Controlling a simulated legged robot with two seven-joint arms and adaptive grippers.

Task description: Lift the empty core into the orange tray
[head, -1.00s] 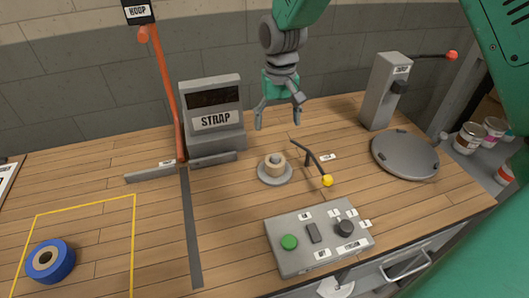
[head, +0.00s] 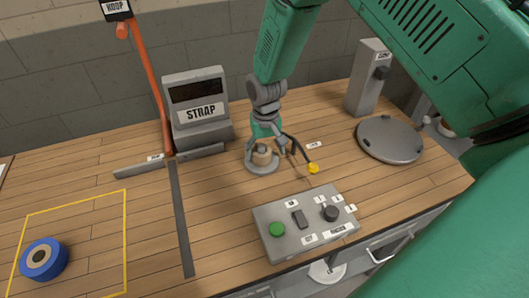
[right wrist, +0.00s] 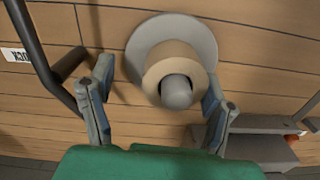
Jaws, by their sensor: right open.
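The empty core, a short tan ring (head: 261,158), sits on a grey round spindle base (head: 262,168) on the bench. My right gripper (head: 265,150) is lowered over it, fingers spread and pointing down. In the right wrist view the core (right wrist: 184,52) lies between the open fingers (right wrist: 155,105), nearer the right-hand finger, with the grey spindle knob (right wrist: 176,92) in its hole. I cannot tell whether a finger touches it. No orange tray shows in these views. My left gripper is not in view.
A black lever with a yellow knob (head: 313,168) stands close to the gripper's right. The STRAP machine (head: 197,108) is behind left, a button panel (head: 305,222) in front. A round grey plate (head: 390,139) lies right, a blue roll (head: 44,259) at far left.

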